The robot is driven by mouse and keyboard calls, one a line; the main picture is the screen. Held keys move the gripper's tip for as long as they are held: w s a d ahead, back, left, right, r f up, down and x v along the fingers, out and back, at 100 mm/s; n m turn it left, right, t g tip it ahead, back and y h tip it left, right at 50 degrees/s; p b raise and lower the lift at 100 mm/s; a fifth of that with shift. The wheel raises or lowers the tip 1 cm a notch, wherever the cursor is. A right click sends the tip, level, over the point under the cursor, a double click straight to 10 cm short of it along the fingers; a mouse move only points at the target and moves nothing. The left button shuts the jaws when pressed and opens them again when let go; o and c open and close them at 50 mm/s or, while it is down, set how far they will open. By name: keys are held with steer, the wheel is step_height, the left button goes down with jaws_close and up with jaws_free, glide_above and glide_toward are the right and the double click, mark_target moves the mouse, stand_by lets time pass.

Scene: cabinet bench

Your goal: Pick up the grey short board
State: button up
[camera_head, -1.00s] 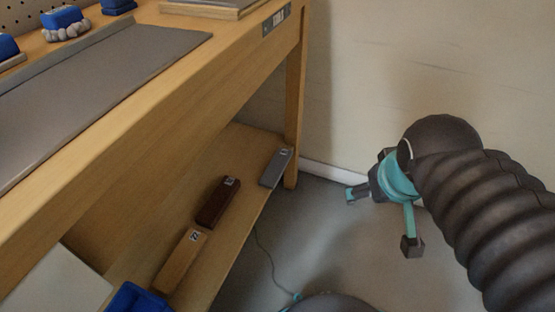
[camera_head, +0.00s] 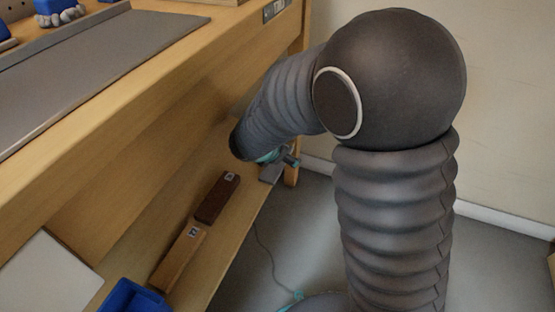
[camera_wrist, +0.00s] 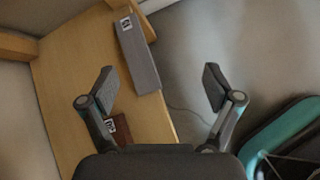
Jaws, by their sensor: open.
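The grey short board (camera_head: 271,172) lies on the lower shelf near its far end, partly hidden by my arm in the head view. In the wrist view the grey board (camera_wrist: 139,58) lies lengthwise near the shelf's edge, with a small label at its far end. My gripper (camera_wrist: 158,82) is open and empty, its two fingers apart, above the shelf with the board between and beyond them in the picture. In the head view my gripper (camera_head: 284,158) is mostly hidden behind my arm.
A dark brown board (camera_head: 217,197) and a light wooden board (camera_head: 179,258) lie nearer on the same shelf (camera_head: 232,226). A blue bin (camera_head: 134,297) stands at the near end. The bench top overhangs the shelf, and a table leg (camera_head: 292,174) stands beside the grey board.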

mark_target(270, 175)
steer(key=w+a+f+n+y, duration=0.1)
steer(key=a+f+n, duration=0.3)
steer(key=a+f, duration=0.15)
steer(key=shift+t, duration=0.3)
steer(key=b+x, duration=0.1)
steer(key=x, duration=0.5)
steer(key=b+x, duration=0.2)
steer(key=x, duration=0.5)
steer(key=shift+w+a+f, duration=0.15)
steer(key=shift+w+f, duration=0.05)
steer(key=shift+w, duration=0.05)
steer(key=c, duration=1.3)
